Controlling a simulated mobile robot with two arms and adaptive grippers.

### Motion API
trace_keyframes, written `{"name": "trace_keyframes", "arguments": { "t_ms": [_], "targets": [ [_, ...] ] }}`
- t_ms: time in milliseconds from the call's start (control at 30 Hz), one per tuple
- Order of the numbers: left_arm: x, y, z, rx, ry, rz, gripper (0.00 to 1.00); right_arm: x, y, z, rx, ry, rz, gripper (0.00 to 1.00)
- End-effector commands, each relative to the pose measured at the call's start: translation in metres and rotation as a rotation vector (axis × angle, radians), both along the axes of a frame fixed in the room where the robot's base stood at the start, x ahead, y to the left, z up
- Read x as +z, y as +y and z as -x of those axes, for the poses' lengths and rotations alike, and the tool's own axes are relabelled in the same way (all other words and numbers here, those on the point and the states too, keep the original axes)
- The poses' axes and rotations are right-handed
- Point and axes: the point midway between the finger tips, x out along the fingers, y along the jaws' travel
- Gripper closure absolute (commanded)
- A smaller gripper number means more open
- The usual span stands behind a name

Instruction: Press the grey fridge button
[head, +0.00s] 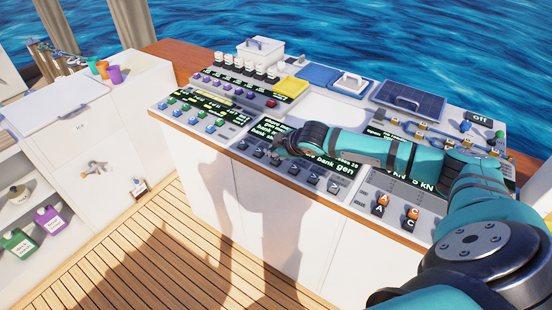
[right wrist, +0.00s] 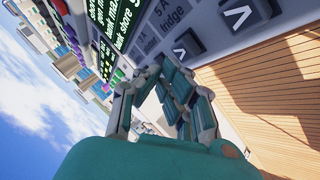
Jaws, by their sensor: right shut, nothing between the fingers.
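The panel's word "fridge" shows in the right wrist view beside a dark grey square button (right wrist: 187,43), the likely fridge button. Another dark button with a white arrow mark (right wrist: 238,18) sits next to it. In the head view, a row of dark buttons (head: 293,168) runs along the panel's front strip; the labels are too small to tell which is the fridge one. My right gripper (head: 282,148) is over this row, partly hidden by its own wrist. In the right wrist view, my right gripper (right wrist: 152,75) is shut and empty, close to the panel; contact cannot be told. My left gripper is out of view.
Coloured buttons (head: 195,122) are on the left panel, and orange and black switches (head: 381,203) on the right. A yellow box (head: 290,86) and a dark hatch (head: 408,98) lie behind. The wooden deck (head: 130,240) in front is clear.

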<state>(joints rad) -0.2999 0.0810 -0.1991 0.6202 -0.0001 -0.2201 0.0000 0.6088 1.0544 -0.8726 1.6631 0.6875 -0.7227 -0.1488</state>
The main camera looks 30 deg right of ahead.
Motion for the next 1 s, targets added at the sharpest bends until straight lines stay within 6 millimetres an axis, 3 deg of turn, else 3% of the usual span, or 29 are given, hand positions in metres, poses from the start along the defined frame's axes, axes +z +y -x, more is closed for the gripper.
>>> {"name": "trace_keyframes", "arguments": {
  "t_ms": [1000],
  "targets": [
    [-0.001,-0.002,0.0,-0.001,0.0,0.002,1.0,-0.012,0.0,0.0,-0.001,0.001,0.001,1.0]
  ]
}}
